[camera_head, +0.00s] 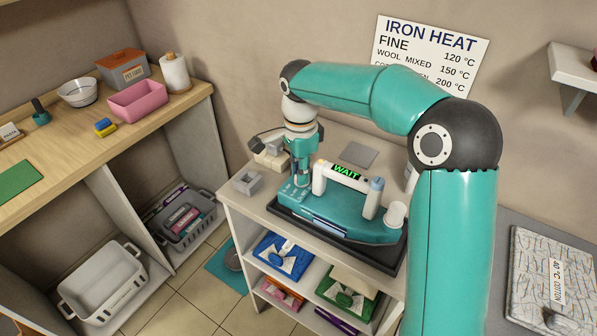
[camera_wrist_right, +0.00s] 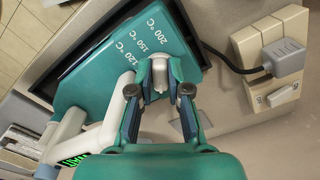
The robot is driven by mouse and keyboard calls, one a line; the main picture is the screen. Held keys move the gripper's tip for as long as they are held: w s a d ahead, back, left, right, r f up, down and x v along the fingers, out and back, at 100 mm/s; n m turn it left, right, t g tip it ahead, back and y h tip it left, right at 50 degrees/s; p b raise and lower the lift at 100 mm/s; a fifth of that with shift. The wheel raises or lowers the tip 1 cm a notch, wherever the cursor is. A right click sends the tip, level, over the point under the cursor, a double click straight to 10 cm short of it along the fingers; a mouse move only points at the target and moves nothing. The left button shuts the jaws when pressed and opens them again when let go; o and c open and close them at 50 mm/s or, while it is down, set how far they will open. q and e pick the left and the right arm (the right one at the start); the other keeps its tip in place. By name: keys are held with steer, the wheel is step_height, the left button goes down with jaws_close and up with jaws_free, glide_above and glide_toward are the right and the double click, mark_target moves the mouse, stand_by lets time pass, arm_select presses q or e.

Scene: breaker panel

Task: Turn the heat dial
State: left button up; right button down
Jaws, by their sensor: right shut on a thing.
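The teal iron station (camera_head: 345,222) stands on the white cabinet top, and its green display (camera_head: 346,171) reads WAIT. The pale heat dial (camera_wrist_right: 159,74) is at the station's end, beside the marks 120, 150 and 200 °C (camera_wrist_right: 141,39). My right gripper (camera_head: 300,182) reaches down onto that end of the station. In the right wrist view its fingers (camera_wrist_right: 160,88) are shut on the dial, one on each side. The fingers partly cover the dial, and I cannot tell which mark it points to. My left gripper is in neither view.
A wall sign (camera_head: 428,55) lists iron heats, partly hidden by my right arm. A patterned cloth (camera_head: 552,275) with a cotton label lies at the right. A socket block (camera_wrist_right: 268,55) with a plugged cable sits near the station. A grey bracket-like block (camera_head: 248,183) stands beside it.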

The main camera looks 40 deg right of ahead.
steer(key=shift+s, duration=0.1)
steer(key=c, duration=1.1)
jaws_free()
step_height(320, 180, up, 12)
steer(key=shift+f, duration=0.1)
